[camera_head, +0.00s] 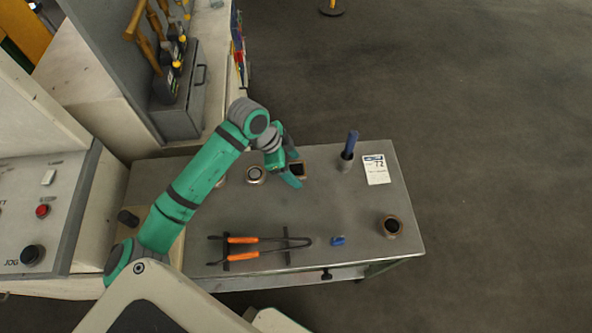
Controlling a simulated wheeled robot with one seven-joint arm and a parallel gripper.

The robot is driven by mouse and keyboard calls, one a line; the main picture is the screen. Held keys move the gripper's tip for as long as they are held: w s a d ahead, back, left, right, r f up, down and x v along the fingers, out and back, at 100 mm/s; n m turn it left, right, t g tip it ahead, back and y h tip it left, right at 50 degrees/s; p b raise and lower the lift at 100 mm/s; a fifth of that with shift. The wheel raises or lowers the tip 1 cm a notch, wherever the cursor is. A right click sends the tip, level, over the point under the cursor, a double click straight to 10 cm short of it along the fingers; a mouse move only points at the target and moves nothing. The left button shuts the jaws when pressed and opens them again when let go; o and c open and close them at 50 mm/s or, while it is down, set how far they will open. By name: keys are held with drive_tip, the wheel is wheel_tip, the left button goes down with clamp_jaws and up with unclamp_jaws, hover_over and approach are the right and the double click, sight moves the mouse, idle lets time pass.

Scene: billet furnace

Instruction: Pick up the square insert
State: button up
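My gripper (296,171) is over the back middle of the grey table, its two green fingers spread apart. A small dark, square-looking piece with a brown edge, likely the square insert (299,170), shows between the fingertips. It is partly hidden by the gripper, and I cannot tell whether the fingers touch it. A round metal ring (255,175) sits on the table to the left of the gripper, below my arm.
The grey table (350,215) also bears orange-handled tongs (258,240), a small blue piece (338,240), a round brown-rimmed cup (391,226), a holder with a blue handle (350,145) and a white label card (376,169). A control panel (45,200) stands at left.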

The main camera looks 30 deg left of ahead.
drive_tip(key=c, duration=1.5)
drive_tip(key=shift+r, duration=0.1)
clamp_jaws()
